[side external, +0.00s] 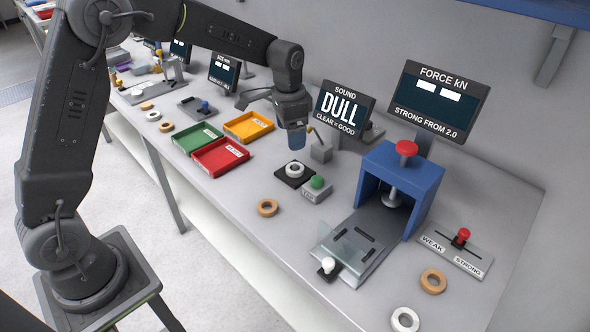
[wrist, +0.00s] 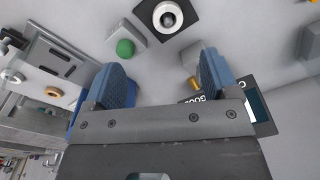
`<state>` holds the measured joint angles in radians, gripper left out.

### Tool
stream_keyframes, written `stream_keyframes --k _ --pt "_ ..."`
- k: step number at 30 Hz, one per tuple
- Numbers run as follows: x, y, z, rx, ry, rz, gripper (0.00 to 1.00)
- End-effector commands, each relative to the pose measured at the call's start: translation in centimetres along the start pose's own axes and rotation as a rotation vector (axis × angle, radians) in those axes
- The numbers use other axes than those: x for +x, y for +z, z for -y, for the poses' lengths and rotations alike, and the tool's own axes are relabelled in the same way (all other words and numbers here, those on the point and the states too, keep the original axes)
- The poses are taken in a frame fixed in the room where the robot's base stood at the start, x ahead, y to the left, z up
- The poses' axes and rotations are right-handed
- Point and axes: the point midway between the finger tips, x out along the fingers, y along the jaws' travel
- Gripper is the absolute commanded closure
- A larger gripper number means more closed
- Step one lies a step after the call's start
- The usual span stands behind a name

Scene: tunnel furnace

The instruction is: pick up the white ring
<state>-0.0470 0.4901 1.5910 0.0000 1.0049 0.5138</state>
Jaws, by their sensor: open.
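A white ring (side external: 295,170) lies flat on a small black pad (side external: 283,177) on the bench. In the wrist view the same white ring (wrist: 158,20) sits on its dark square pad at the top centre, beyond my fingertips. My gripper (side external: 297,142) hangs above the bench, just above and behind the pad in the side view. In the wrist view my gripper's (wrist: 166,72) two blue fingers are spread apart with nothing between them. Another white ring (side external: 393,320) lies at the front right of the bench, and more pale rings lie farther left.
A green button box (side external: 314,196) stands right beside the pad. The blue press (side external: 372,180) is to the right, and the DULL screen (side external: 341,110) is behind. Red (side external: 222,170), green and orange trays are to the left. A tan ring (side external: 268,214) lies in front.

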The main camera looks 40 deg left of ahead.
Motion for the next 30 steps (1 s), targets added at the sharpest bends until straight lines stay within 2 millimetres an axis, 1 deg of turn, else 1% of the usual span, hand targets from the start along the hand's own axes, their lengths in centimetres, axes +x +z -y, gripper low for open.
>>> stream_keyframes --k 1,4,8,14,21,24,27,30 --pt "1.6 -0.6 0.5 0.016 0.011 0.019 0.19" --pt "3.4 -1.4 1.0 0.042 0.023 0.038 0.19" --pt "4.7 -1.8 1.3 0.057 0.029 0.048 0.19" --pt "6.3 -1.7 1.3 0.058 0.030 0.050 0.19" --pt "10.1 -1.4 1.1 0.058 0.031 0.051 0.19" --pt "11.3 -1.4 1.1 0.057 0.030 0.050 0.19" --pt "11.8 -1.4 1.1 0.057 0.029 0.048 0.19" --pt "11.9 -1.4 1.1 0.057 0.028 0.047 0.19"
